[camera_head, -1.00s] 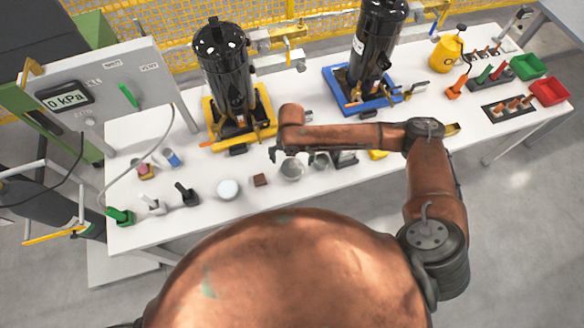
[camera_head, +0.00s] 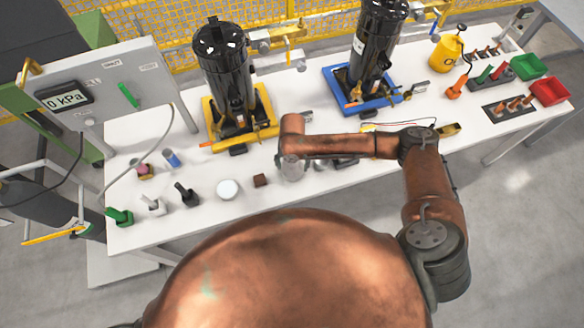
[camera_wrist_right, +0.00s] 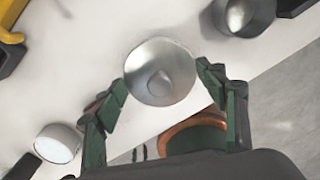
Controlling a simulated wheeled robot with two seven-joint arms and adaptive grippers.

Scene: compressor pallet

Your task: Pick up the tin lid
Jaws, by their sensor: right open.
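The tin lid is a round, silvery disc with a shiny, dished face; in the right wrist view the tin lid (camera_wrist_right: 160,62) lies between my right fingers. In the head view the tin lid (camera_head: 293,172) shows only partly, below my right wrist. My right gripper (camera_wrist_right: 163,77) is open, with one finger at each side of the lid's near edge. I cannot tell whether the fingers touch it. In the head view the right fingers are hardly visible. My left gripper is not in view.
A silvery metal cup (camera_wrist_right: 240,14) stands close to the lid. A round white-topped container (camera_head: 228,189) and a small brown block (camera_head: 260,180) stand to its left on the white table (camera_head: 330,205). Black cylinders on yellow (camera_head: 212,120) and blue (camera_head: 335,85) bases stand behind.

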